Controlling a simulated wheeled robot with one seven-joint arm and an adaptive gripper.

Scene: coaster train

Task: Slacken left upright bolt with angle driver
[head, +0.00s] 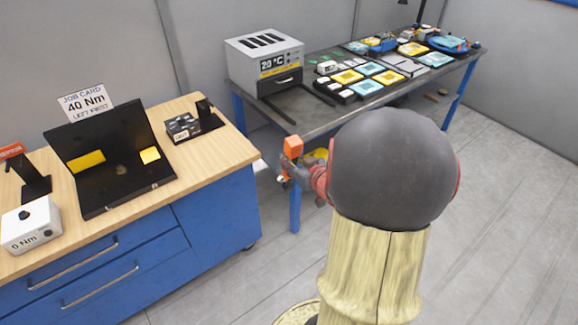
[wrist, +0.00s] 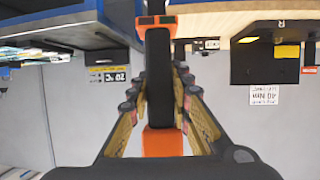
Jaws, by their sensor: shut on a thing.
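My gripper (wrist: 160,82) is shut on the angle driver (wrist: 160,55), a tool with a long dark body and orange ends. In the head view, the orange head of the driver (head: 292,146) sticks up beyond my gripper (head: 299,176), in front of the gap between the two benches. My arm hides part of the gripper. On the wooden bench stand a left black upright (head: 33,178) and a right black upright (head: 208,117). I cannot make out a bolt on either. The driver is apart from both.
A black open stand (head: 108,133) with yellow pads and a 40 Nm job card (head: 86,101) sits between the uprights. A white 0 Nm box (head: 32,226) is at front left. The grey bench (head: 378,110) bears a 20 °C unit (head: 264,61) and coloured trays. Floor is clear at right.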

